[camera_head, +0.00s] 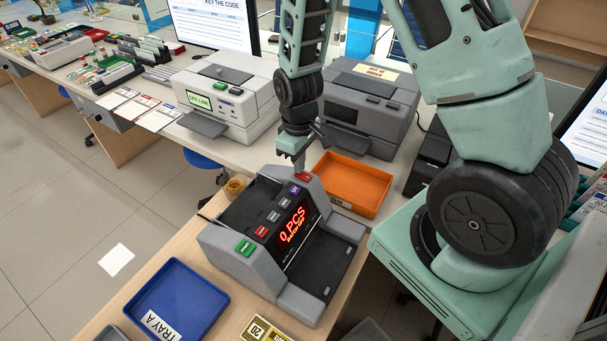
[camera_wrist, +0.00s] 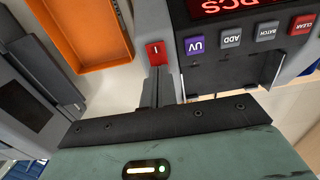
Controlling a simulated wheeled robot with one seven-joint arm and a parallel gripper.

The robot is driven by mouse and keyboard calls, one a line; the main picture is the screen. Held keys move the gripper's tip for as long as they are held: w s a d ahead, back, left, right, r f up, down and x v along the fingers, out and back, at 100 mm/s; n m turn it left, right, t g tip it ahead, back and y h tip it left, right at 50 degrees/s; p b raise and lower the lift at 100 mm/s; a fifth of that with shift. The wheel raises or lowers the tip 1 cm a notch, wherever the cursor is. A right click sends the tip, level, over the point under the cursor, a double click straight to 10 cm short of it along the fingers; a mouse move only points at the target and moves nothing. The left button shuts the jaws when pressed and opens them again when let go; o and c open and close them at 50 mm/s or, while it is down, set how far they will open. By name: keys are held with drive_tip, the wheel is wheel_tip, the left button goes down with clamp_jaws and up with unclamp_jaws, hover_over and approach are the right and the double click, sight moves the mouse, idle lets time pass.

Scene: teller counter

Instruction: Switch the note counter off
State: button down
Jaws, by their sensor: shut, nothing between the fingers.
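The grey note counter (camera_head: 318,189) stands on the wooden counter, its display (camera_head: 291,224) lit red with "0 PCS" and a smaller line below. A red switch (camera_head: 304,177) with a white line mark sits at its far end; it shows in the wrist view (camera_wrist: 156,53) beside the purple UV button (camera_wrist: 194,45). My gripper (camera_head: 299,164) is shut and empty, pointing down at the red switch. In the wrist view the fingertips (camera_wrist: 158,70) are right at the switch's edge; I cannot tell whether they touch it.
An orange tray (camera_head: 325,194) lies close behind the note counter. Two larger machines, one white (camera_head: 257,88) and one grey (camera_head: 398,112), stand on the back counter. A blue tray (camera_head: 170,277) lies at the front left, with yellow note bundles (camera_head: 262,331) nearby.

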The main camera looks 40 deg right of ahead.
drive_tip(key=shift+f, duration=0.4)
wheel_tip(320, 180, up, 7)
drive_tip(key=p, duration=0.5)
idle(0.6)
drive_tip(key=shift+a, duration=0.1)
idle(0.3)
drive_tip(key=s+a+r+n+y+b, duration=0.1)
drive_tip(key=s+a+r+b, duration=0.4)
drive_tip(key=a, duration=0.7)
drive_tip(key=s+a+r+n+b, duration=0.1)
drive_tip(key=s+a+r, duration=0.1)
drive_tip(key=s, duration=0.5)
drive_tip(key=s+a+r+n+b, duration=0.1)
drive_tip(key=s+a+r, duration=0.2)
drive_tip(key=s, duration=0.4)
drive_tip(key=shift+s+a, duration=0.4)
drive_tip(key=shift+a, duration=0.1)
